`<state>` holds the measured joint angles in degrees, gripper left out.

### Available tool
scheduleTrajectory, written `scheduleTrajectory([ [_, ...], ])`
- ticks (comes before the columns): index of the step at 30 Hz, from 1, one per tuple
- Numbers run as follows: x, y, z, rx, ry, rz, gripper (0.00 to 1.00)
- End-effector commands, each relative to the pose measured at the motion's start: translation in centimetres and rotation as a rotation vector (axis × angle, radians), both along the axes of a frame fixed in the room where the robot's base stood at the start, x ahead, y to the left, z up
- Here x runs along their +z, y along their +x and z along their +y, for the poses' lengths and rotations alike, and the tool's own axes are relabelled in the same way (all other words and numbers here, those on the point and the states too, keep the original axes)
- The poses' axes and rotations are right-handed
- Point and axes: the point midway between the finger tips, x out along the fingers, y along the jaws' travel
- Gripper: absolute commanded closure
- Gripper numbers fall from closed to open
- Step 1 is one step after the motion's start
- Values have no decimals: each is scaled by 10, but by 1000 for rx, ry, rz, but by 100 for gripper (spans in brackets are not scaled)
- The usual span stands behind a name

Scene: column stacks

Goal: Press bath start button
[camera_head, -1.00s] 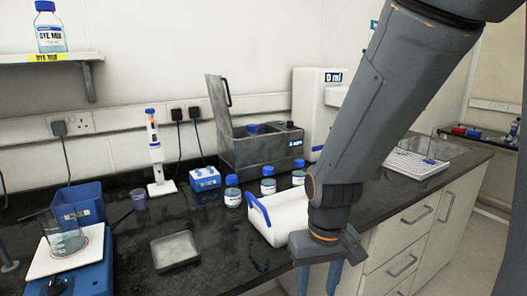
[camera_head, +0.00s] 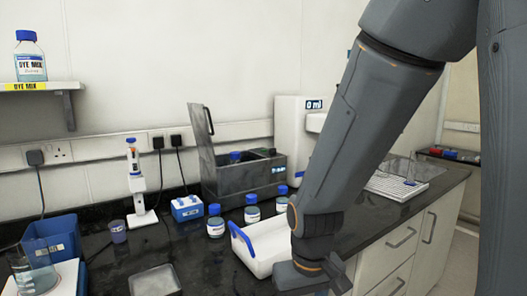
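The bath (camera_head: 235,180) is a dark grey metal box on the black bench against the back wall, with its lid (camera_head: 201,135) standing open at its left. A blue-capped bottle (camera_head: 235,157) shows in its opening. A small lit display (camera_head: 279,170) is on its right front, and a dark knob or button (camera_head: 264,152) is on top at the right; I cannot tell which part is the start button. My gripper (camera_head: 308,276) hangs at the bottom edge, in front of and below the bath, well apart from it. Its fingers are cut off or hidden.
A white tray with blue handles (camera_head: 262,240) and several blue-capped bottles (camera_head: 215,221) stand between my arm and the bath. A pipette on a stand (camera_head: 138,180), blue rack (camera_head: 187,208) and grey dish (camera_head: 155,281) are left. A white dispenser (camera_head: 291,125) stands behind.

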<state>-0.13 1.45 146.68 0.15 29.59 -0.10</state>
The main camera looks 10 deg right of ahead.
Motion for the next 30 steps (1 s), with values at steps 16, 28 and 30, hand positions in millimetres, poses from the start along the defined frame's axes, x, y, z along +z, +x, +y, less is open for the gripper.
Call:
scheduleTrajectory([
  [16,0,0,0,0,0,0,100],
  [28,0,0,0,0,0,0,100],
  [30,0,0,0,0,0,0,100],
])
